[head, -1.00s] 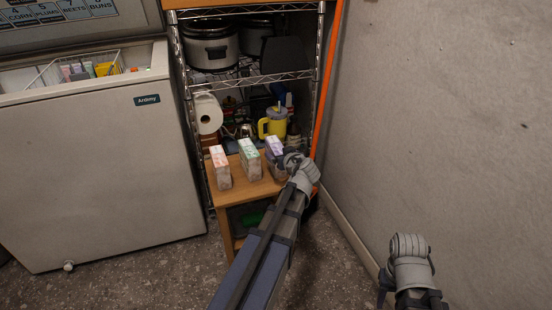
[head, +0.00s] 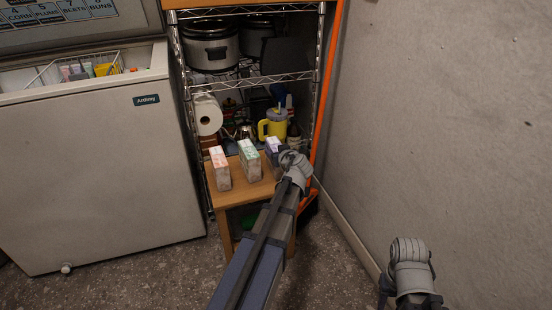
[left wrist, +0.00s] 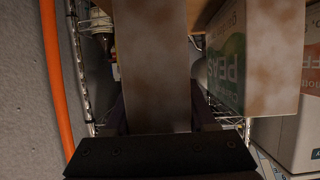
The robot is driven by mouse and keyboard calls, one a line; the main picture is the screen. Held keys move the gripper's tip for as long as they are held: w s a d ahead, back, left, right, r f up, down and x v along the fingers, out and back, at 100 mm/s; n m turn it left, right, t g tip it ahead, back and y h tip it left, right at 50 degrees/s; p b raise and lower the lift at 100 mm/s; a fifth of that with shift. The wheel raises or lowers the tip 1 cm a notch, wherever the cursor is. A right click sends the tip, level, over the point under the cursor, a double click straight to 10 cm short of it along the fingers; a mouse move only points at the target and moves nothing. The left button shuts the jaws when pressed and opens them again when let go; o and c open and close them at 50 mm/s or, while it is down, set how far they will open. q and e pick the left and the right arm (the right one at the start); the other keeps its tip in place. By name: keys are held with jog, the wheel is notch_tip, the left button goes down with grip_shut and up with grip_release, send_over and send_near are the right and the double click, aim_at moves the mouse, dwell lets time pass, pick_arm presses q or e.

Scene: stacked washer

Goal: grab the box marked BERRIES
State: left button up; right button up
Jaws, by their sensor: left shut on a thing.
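Three small cartons stand in a row on a low wooden table (head: 238,194): a pink-topped one (head: 220,168), a green-topped one (head: 250,160) and a purple-topped one (head: 273,148) at the right. The name BERRIES is not legible on any of them. My left gripper (head: 281,161) is shut on the purple-topped carton, hiding much of it. In the left wrist view this carton (left wrist: 155,60) fills the space between the fingers, its label turned away. The green carton there (left wrist: 228,62) reads PEAS. My right gripper (head: 408,250) is at the lower right, away from the cartons; its fingers are unclear.
A white chest freezer (head: 95,175) is at the left, an orange upright (head: 325,95) and grey wall (head: 450,120) at the right.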

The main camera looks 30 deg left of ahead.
pick_arm(q)
grip_shut()
dwell(0.4)
